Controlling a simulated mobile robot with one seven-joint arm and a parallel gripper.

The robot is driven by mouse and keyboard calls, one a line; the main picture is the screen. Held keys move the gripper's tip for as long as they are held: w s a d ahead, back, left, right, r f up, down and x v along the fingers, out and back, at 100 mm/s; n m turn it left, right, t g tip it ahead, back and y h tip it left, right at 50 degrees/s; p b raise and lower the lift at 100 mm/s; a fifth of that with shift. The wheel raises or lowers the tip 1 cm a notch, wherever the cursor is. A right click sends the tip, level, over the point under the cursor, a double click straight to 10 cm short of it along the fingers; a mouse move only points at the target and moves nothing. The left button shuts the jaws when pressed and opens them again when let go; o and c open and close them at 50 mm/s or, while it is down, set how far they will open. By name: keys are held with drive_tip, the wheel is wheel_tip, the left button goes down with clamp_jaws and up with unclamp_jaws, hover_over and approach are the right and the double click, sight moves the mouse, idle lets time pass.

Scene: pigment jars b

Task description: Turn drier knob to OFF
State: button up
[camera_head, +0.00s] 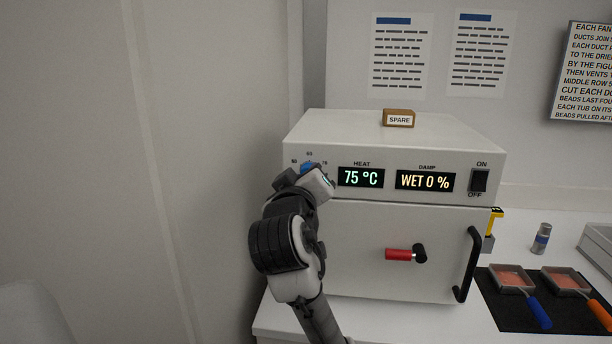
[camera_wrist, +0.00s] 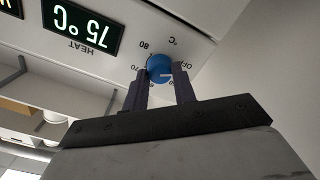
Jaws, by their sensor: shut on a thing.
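The drier (camera_head: 345,240) is a white box on the counter at the left wall. Its blue knob (camera_head: 308,168) is at the left of the front panel, mostly hidden behind my gripper (camera_head: 318,178) in the head view. In the wrist view, which is upside down, my gripper (camera_wrist: 163,80) has its two dark fingers on either side of the round blue knob (camera_wrist: 160,67), shut on it. A pale mark shows on the knob. OFF and numbers such as 70 and 80 are printed around it. The HEAT display (camera_head: 361,177) reads 75 °C.
The DAMP display (camera_head: 425,181) reads WET 0 %. A black ON/OFF switch (camera_head: 479,180) is at the panel's right. The drier door has a red-handled latch (camera_head: 399,254) and a black handle (camera_head: 468,265). Pans (camera_head: 512,278) lie on a dark mat at right.

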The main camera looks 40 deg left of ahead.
drive_tip(key=shift+n, duration=0.4)
drive_tip(key=o, duration=1)
drive_tip(key=b+v, duration=0.1)
drive_tip(key=v, duration=1.3)
drive_tip(key=shift+b, duration=0.35)
drive_tip(key=shift+w, duration=0.1)
